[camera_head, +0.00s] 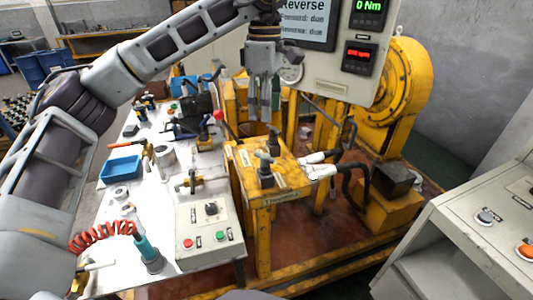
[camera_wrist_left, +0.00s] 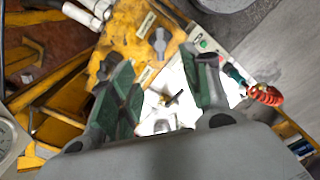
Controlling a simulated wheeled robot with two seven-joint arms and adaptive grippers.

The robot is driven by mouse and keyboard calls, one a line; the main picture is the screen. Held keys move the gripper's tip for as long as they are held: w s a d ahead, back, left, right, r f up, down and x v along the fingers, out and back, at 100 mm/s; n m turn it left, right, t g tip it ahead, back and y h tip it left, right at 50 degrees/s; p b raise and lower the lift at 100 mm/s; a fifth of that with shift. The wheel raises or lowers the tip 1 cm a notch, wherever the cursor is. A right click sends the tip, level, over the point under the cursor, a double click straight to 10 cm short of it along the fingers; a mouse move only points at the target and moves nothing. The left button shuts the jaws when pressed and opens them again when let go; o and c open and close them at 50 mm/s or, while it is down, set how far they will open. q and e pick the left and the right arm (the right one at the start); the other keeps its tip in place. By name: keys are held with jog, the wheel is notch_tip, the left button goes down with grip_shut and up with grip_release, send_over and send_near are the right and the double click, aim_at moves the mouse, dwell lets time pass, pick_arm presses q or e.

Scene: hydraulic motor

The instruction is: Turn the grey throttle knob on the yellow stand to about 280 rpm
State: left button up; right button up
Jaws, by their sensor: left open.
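The yellow stand (camera_head: 282,180) is in the middle of the head view. My left gripper (camera_head: 259,120) points down above the stand's far part, open and empty. In the left wrist view the fingers of my left gripper (camera_wrist_left: 163,70) are spread. The near knob (camera_wrist_left: 160,42) shows beyond their tips; the far knob (camera_wrist_left: 107,66) is partly hidden by one finger. My right gripper is out of view.
A display panel (camera_head: 330,72) behind shows green "0 Nm" and a red readout (camera_head: 361,55) that is hard to read. White-ended hoses (camera_head: 318,168) are right of the stand. A button box (camera_head: 211,232) and a white table (camera_head: 172,190) with tools are left.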

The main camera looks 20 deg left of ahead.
aim_at(265, 155)
pick_arm(q)
jog(key=shift+f, duration=0.15)
notch_tip(265, 155, down, 11)
jog(key=shift+f+b, duration=0.2)
jog(key=shift+b, duration=0.6)
jog(key=shift+f, duration=1.1)
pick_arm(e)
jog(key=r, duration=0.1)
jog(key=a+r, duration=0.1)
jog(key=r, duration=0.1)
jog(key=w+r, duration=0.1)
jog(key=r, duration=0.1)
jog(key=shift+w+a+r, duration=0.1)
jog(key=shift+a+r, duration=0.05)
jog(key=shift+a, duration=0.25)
pick_arm(q)
grip_shut()
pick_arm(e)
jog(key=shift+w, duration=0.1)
